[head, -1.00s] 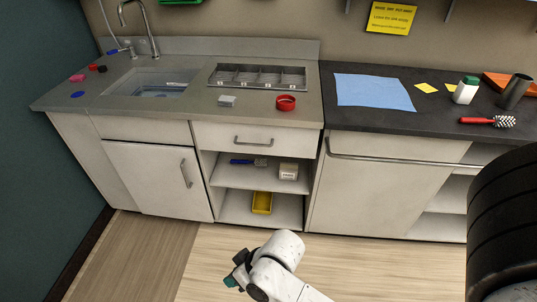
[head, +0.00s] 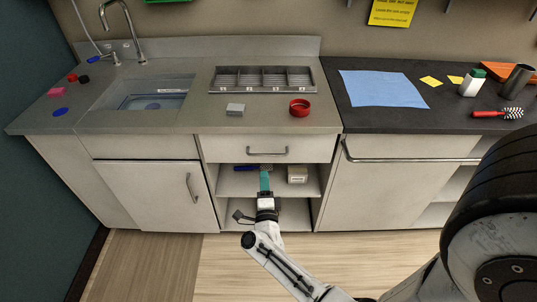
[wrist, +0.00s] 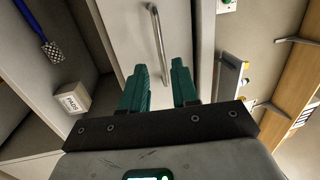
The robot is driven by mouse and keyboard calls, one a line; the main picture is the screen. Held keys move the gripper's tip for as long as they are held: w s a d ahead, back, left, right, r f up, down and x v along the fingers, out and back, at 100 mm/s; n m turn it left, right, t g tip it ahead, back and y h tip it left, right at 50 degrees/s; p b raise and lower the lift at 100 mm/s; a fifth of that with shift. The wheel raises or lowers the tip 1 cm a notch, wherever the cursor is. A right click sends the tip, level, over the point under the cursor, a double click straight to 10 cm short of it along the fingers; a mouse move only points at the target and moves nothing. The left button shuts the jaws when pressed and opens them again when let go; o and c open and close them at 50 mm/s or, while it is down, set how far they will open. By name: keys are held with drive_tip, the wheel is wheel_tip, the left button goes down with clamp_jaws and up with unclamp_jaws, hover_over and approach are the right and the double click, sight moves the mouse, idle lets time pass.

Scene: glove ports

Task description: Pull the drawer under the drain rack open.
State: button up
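The drain rack (head: 262,79), a grey tray with several compartments, sits on the counter at the back. The drawer (head: 220,149) below it has a pale front, flush with the cabinet, so it is closed. Its bar handle (head: 267,152) also shows in the wrist view (wrist: 157,30). My gripper (head: 264,178) is in front of the cabinet, just below the handle in the head view. In the wrist view my gripper (wrist: 158,70) has its teal fingers apart, and the handle's end appears between the tips. I see no clear contact.
Open shelves under the drawer hold a blue-handled brush (head: 247,168) and a small white box (head: 297,174). A cupboard door (head: 150,195) with its own handle is to the left. A grey block (head: 235,109) and a red ring (head: 299,107) sit on the counter above.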

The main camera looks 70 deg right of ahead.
sight(269, 154)
drive_tip(key=shift+m+g+h, duration=0.4)
drive_tip(key=shift+m+g, duration=0.1)
drive_tip(key=shift+g, duration=0.1)
drive_tip(key=x, duration=0.7)
drive_tip(key=s+x, duration=0.1)
drive_tip(key=x, duration=0.2)
drive_tip(key=shift+d+f, duration=0.1)
drive_tip(key=shift+d, duration=0.55)
drive_tip(key=shift+c, duration=0.3)
clamp_jaws()
